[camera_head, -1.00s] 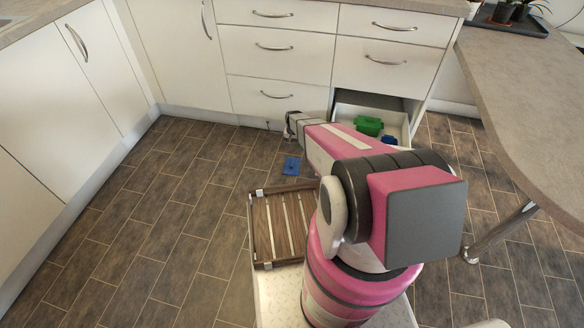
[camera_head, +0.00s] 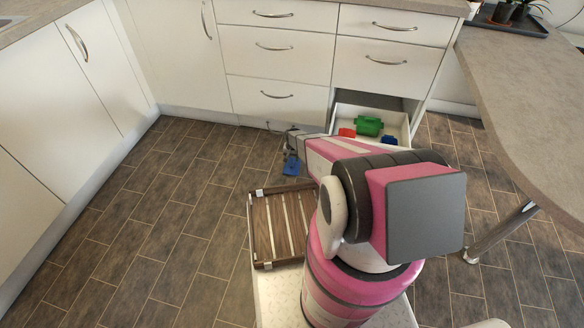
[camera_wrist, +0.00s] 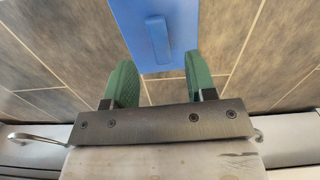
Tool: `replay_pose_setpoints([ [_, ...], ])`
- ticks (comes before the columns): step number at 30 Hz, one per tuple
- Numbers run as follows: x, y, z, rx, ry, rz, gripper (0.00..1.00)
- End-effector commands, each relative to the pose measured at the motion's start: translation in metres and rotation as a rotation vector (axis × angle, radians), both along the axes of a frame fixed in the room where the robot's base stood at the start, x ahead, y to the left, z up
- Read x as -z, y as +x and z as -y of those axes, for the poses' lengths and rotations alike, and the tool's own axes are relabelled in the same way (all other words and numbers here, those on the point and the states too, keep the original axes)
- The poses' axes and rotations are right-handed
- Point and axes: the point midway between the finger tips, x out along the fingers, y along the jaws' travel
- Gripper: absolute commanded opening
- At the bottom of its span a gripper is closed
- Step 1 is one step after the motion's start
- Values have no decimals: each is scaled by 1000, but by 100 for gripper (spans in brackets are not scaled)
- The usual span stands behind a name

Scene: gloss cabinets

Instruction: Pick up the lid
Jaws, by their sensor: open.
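The lid is a flat blue rectangle with a raised blue bar handle. In the head view the lid (camera_head: 291,167) lies on the tiled floor in front of the drawers, partly covered by my gripper. In the wrist view the lid (camera_wrist: 178,15) fills the top middle, and its handle (camera_wrist: 158,39) points towards my gripper. My gripper (camera_wrist: 157,75) is open, its two green fingers apart. The fingertips are at the lid's near edge, one to each side of the handle's line. Nothing is between the fingers. I cannot tell the height above the lid.
An open lower drawer (camera_head: 345,113) holds a green block (camera_head: 369,125), a red object (camera_head: 347,132) and a blue object (camera_head: 389,140). A slatted wooden tray (camera_head: 252,232) is at my front. White cabinets (camera_head: 180,60) stand behind; floor to the left is clear.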

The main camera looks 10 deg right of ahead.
Motion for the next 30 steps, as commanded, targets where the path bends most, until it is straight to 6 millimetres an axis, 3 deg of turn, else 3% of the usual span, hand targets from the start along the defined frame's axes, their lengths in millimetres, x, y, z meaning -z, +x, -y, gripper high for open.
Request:
replay_pose_setpoints([
  [7,36,-1,-1,0,0,-1,51],
  [15,40,-3,-1,0,0,0,51],
  [17,40,-2,-1,0,0,0,35],
  [20,40,-2,-1,0,0,0,2],
  [30,39,-2,-1,0,0,-1,0],
])
